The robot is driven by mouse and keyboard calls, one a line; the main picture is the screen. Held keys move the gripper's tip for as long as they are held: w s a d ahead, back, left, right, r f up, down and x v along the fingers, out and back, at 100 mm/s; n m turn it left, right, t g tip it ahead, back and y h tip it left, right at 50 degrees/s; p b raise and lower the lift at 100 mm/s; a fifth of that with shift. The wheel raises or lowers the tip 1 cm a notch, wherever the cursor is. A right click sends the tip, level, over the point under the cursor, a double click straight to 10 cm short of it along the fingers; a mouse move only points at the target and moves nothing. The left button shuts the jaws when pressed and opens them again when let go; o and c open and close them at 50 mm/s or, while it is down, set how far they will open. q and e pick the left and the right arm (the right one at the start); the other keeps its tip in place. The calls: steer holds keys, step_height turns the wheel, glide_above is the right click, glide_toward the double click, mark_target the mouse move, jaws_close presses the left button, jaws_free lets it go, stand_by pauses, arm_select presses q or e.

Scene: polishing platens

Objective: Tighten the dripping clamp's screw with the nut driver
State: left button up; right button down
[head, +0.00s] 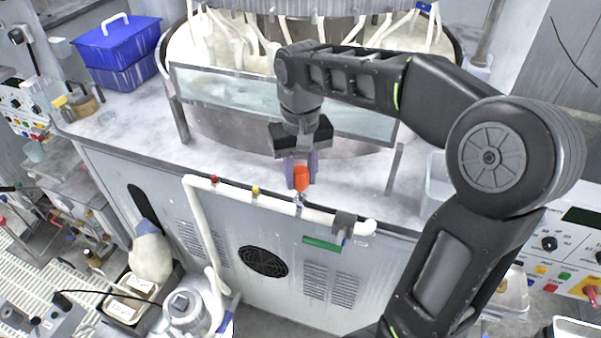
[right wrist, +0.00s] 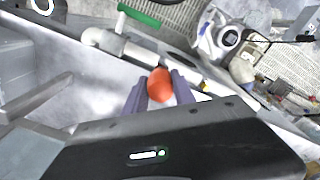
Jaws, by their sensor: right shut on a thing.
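My right gripper (head: 301,172) is shut on an orange handle (head: 301,179), which looks like the nut driver's. In the right wrist view the orange handle (right wrist: 160,86) sits between the two purple-grey fingers (right wrist: 159,92). The handle is above a white pipe (head: 270,201) along the front of the cabinet. A small silvery fitting (head: 299,199) on the pipe shows just below the handle; I cannot tell whether the driver's tip touches it. Fittings with a red top (head: 214,179) and a yellow top (head: 256,190) are further left on the pipe. No drip is discernible. My left gripper is not in view.
A large round tub with a clear guard (head: 225,90) stands behind my right gripper. A green bar (head: 322,243) is on the cabinet front below the pipe's right end. A blue bin (head: 118,42) stands at the back left. A clear container (head: 437,185) is to the right.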

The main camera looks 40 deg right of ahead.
steer(key=shift+f, duration=0.4)
steer(key=c, duration=0.9)
jaws_free()
steer(key=shift+c, duration=0.2)
steer(key=shift+r, duration=0.35)
step_height(320, 180, up, 2)
steer(key=shift+r+b, duration=0.1)
steer(key=shift+b, duration=0.25)
step_height(320, 180, up, 4)
steer(key=p, duration=0.2)
steer(key=shift+r+p, duration=0.25)
steer(key=shift+p, duration=0.1)
steer(key=shift+r+p, duration=0.3)
steer(key=shift+c, duration=0.3)
